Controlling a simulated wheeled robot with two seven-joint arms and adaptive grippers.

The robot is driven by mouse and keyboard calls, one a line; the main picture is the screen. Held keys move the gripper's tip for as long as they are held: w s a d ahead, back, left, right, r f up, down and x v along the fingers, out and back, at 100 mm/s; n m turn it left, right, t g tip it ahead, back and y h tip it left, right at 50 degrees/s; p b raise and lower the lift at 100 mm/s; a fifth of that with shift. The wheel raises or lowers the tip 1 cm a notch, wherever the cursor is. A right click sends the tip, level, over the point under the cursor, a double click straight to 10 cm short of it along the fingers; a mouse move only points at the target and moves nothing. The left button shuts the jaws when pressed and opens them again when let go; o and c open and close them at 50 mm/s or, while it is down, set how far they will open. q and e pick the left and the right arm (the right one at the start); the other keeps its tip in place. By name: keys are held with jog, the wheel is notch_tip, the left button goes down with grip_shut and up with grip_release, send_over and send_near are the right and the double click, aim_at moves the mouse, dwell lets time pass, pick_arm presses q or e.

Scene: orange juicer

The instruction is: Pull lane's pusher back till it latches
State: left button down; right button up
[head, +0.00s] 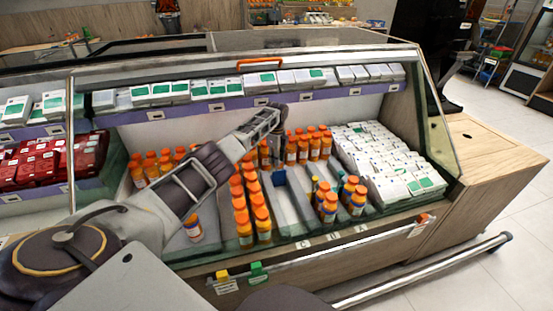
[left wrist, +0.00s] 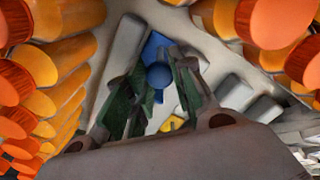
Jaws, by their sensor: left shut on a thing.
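The lane's blue pusher (head: 280,177) stands in an empty grey lane of the glass-fronted display case, between rows of orange bottles. My left gripper (head: 277,157) reaches down over it from above. In the left wrist view the pusher's round blue knob (left wrist: 158,76) sits between the two dark green finger pads, and the gripper is shut on it. A blue plate shows behind the knob. The pusher's lower part is partly hidden by the fingers. I cannot tell from these views whether it is latched. My right gripper is not in view.
Orange bottles (head: 261,218) stand close on the left of the lane, and dark-labelled bottles (head: 328,205) on its right. White boxes (head: 385,150) fill the right side. A purple-edged shelf (head: 218,107) with boxes runs above. The case's front rail (head: 330,238) borders the lanes.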

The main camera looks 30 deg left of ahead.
pick_arm(q)
jog(key=shift+w+a+r, duration=0.15)
jog(key=shift+r, duration=0.05)
jog(key=c, duration=1.6)
grip_release()
jog(key=o, duration=0.4)
jog(key=shift+w+f, duration=0.1)
jog(key=shift+f, duration=0.1)
jog(key=shift+o, duration=0.2)
jog(key=shift+r, duration=0.15)
notch_tip(320, 180, up, 12)
jog(key=shift+s+f, duration=0.2)
